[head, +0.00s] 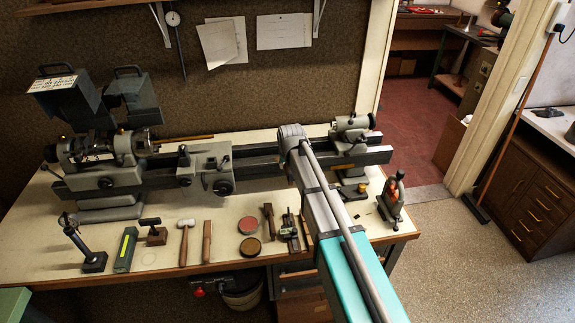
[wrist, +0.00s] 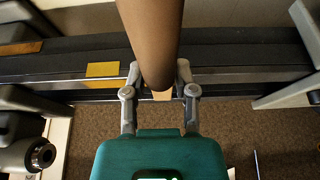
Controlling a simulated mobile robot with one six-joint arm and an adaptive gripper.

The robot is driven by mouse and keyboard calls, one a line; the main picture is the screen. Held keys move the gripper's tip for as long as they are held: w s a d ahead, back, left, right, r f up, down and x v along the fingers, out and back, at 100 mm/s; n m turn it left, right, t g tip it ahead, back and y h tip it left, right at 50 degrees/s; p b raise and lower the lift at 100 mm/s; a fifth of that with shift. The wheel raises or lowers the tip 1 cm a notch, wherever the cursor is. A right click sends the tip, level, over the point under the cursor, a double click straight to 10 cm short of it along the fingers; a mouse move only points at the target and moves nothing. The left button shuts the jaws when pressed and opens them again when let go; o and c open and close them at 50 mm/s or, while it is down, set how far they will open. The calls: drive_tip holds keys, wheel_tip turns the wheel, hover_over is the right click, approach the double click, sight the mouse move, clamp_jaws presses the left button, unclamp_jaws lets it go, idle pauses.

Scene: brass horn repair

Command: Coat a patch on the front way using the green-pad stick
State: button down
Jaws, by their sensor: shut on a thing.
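My gripper (wrist: 158,92) shows in the wrist view, its fingers shut around a brown stick (wrist: 150,35). The stick runs from the top edge to between the fingertips. Its green pad is not seen, so I cannot tell its contact with the bed. The lathe bed (wrist: 240,55) runs across beneath, with a yellow patch (wrist: 102,69) just left of the fingers. I cannot tell for sure which way bears it. In the head view the lathe bed (head: 255,165) runs along the bench. My arm hides part of it, and the gripper is hidden there.
The headstock (head: 90,160) is at left and the tailstock (head: 352,133) at right of my arm. A mallet (head: 185,240), round red tin (head: 249,225), brown tin (head: 250,246) and green box (head: 126,248) lie along the bench front (head: 165,275). A hand plane-like tool (head: 392,203) stands at right.

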drive_tip(key=shift+a, duration=0.15)
drive_tip(key=shift+s+a+f, duration=0.1)
drive_tip(key=shift+s+a, duration=0.15)
drive_tip(key=shift+a, duration=0.6)
drive_tip(key=shift+s+a, duration=0.25)
drive_tip(key=shift+a, duration=0.6)
wheel_tip(320, 180, up, 6)
drive_tip(key=p, duration=0.6)
wheel_tip(320, 180, up, 3)
drive_tip(key=p, duration=0.3)
drive_tip(key=shift+w+d+f+b, duration=0.2)
drive_tip(key=shift+d+b, duration=0.05)
drive_tip(key=shift+b, duration=0.05)
idle(0.7)
drive_tip(key=shift+s+a+f, duration=0.15)
drive_tip(key=shift+a, duration=0.05)
